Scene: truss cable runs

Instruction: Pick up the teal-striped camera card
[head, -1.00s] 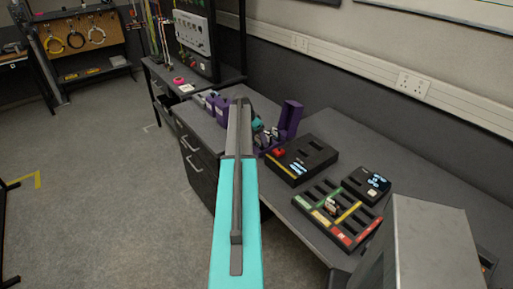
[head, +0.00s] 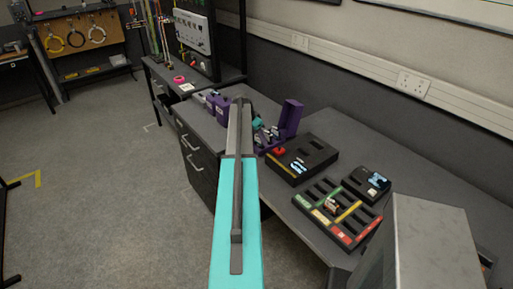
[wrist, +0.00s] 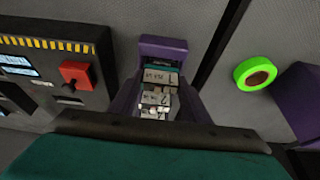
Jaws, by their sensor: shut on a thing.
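An open purple case (head: 291,118) stands on the bench, its lid raised; it also shows in the wrist view (wrist: 162,46). Several small cards with pale labels (wrist: 158,77) sit in a column inside it. A hint of teal shows near the far label, but I cannot make out which card bears the teal stripe. My gripper (head: 257,126) is down at the case, at the far end of my teal arm. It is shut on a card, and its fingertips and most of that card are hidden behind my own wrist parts.
A black box with a red button (head: 302,158) stands right of the case. A slotted tray with coloured labels (head: 338,210) and a smaller black device (head: 367,184) lie nearer. In the wrist view, a green tape roll (wrist: 255,73) lies right of the case. The bench's back right is clear.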

